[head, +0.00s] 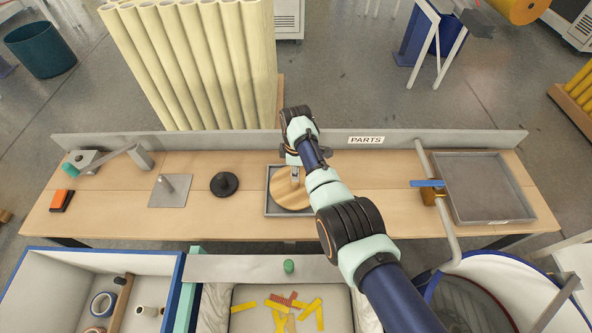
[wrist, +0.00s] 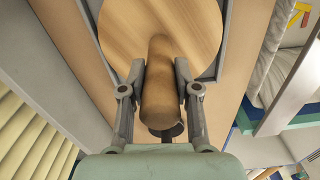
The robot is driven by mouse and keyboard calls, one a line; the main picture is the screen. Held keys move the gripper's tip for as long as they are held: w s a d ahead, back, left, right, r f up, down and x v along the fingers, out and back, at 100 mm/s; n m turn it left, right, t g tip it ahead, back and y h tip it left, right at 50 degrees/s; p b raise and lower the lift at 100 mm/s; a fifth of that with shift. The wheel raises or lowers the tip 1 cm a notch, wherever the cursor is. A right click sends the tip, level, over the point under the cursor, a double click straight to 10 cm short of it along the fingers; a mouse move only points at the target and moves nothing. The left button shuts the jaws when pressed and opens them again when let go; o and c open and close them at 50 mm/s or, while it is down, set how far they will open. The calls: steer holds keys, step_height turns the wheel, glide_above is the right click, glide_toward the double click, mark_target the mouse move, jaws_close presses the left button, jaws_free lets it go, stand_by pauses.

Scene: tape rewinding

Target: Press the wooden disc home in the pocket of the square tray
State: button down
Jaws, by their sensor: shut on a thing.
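The round wooden disc (head: 284,197) lies over the square grey tray (head: 268,211) on the bench, in the middle of the head view. The disc (wrist: 200,28) also shows in the wrist view, with the grey tray edge (wrist: 231,50) beside it. A wooden handle (wrist: 158,100) stands up from the disc. My gripper (wrist: 160,72) is shut on this handle, one finger on each side. In the head view my gripper (head: 295,174) is above the disc. The pocket is hidden under the disc, and I cannot tell how deep the disc sits.
A black round piece (head: 224,184) and a grey plate with a peg (head: 168,193) stand to the left. A large grey tray (head: 485,215) and a pipe (head: 436,200) are at right. A low back wall (head: 230,143) runs behind.

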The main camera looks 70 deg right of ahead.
steer(key=shift+f+b, duration=0.5)
steer(key=shift+f, duration=0.1)
stand_by(0.3)
steer(key=c, duration=0.8)
jaws_free()
steer(key=shift+o, duration=0.2)
step_height(320, 180, up, 12)
steer(key=shift+r, duration=0.1)
